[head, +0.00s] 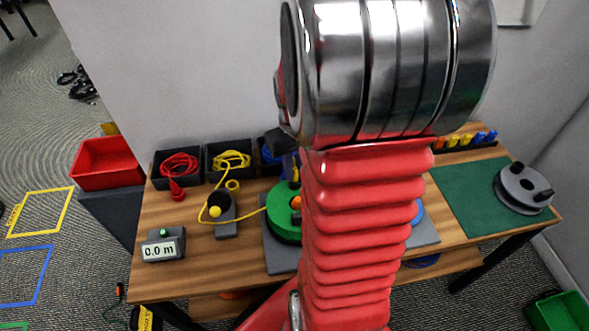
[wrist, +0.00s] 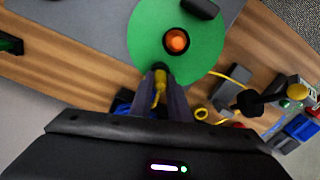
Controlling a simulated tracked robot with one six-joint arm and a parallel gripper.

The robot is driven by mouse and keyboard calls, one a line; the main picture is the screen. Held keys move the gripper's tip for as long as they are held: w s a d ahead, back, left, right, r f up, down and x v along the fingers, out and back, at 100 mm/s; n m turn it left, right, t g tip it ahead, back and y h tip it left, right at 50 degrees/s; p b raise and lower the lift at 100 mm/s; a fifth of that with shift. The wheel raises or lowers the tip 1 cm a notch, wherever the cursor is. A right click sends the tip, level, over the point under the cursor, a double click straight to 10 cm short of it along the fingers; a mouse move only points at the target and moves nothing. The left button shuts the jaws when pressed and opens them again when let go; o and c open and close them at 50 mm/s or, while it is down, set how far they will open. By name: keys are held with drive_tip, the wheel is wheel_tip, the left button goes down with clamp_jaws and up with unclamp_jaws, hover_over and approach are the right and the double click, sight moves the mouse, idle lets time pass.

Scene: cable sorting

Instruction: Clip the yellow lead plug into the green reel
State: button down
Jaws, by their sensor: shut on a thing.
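The green reel (head: 281,225) sits on a grey base plate on the bench, with an orange hub (head: 296,202). It also shows in the wrist view (wrist: 200,62). My gripper (wrist: 160,80) is shut on the yellow lead plug (wrist: 160,88), at the reel's near edge in the wrist view. A dark spot on the rim meets the fingertips; I cannot tell whether the plug touches the reel. The yellow lead (head: 246,215) runs from its bin past a yellow-topped grey post to the reel. In the head view my arm hides the plug and part of the reel.
Dark bins hold red cable (head: 179,166) and yellow cable (head: 230,160); a blue one stands beside them. A meter reading 0.0 m (head: 160,246) stands at front left. A grey disc (head: 523,188) lies on a green mat (head: 455,205) at right.

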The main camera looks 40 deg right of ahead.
drive_tip(key=c, duration=1.6)
unclamp_jaws()
drive_tip(key=shift+r, duration=0.1)
wheel_tip(320, 180, up, 14)
drive_tip(key=shift+s+f, duration=0.15)
drive_tip(key=shift+f, duration=0.05)
drive_tip(key=shift+f, duration=0.1)
